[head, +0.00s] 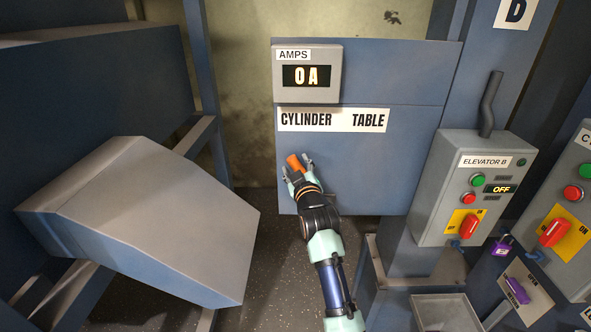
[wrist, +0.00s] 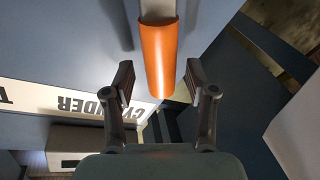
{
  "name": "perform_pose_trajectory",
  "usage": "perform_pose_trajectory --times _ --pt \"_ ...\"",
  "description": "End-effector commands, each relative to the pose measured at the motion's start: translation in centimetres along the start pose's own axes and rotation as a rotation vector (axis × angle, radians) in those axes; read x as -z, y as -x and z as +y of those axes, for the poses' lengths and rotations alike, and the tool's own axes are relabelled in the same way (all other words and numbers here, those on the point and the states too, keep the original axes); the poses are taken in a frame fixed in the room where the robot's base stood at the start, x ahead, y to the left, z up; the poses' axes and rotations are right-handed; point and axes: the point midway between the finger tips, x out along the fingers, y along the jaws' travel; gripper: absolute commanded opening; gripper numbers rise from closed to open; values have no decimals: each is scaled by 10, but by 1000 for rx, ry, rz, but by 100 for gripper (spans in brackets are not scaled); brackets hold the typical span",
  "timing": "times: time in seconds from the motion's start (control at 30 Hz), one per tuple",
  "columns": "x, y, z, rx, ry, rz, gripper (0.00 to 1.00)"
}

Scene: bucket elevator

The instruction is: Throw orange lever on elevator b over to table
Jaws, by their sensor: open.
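The orange lever (head: 294,162) is on the blue panel under the sign, below the word CYLINDER and left of TABLE. In the wrist view its orange grip (wrist: 158,60) on a grey shaft comes down from the top between my fingers. My gripper (head: 298,172) is open at the lever. In the wrist view my gripper (wrist: 159,82) has one finger on each side of the orange grip, with a visible gap on both sides. The lever's base is hidden in the head view. The CYLINDER TABLE sign (head: 333,120) also shows upside down in the wrist view (wrist: 70,102).
An AMPS display (head: 307,75) reading 0A juts out above the sign. The ELEVATOR B box (head: 447,190), reading OFF, has a red switch (head: 470,227) and stands to the right. A grey sloped chute (head: 140,215) is left of my arm. A purple padlock (head: 502,246) hangs at right.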

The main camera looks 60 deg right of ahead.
Motion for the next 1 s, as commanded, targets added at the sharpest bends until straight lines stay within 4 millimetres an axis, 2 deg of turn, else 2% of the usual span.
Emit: perform_pose_trajectory --times 0.3,0.63,1.0 --pt "0 -4 0 0 0 0 55" --pt "0 -4 0 0 0 0 0" --pt "0 -4 2 -1 -10 2 0"
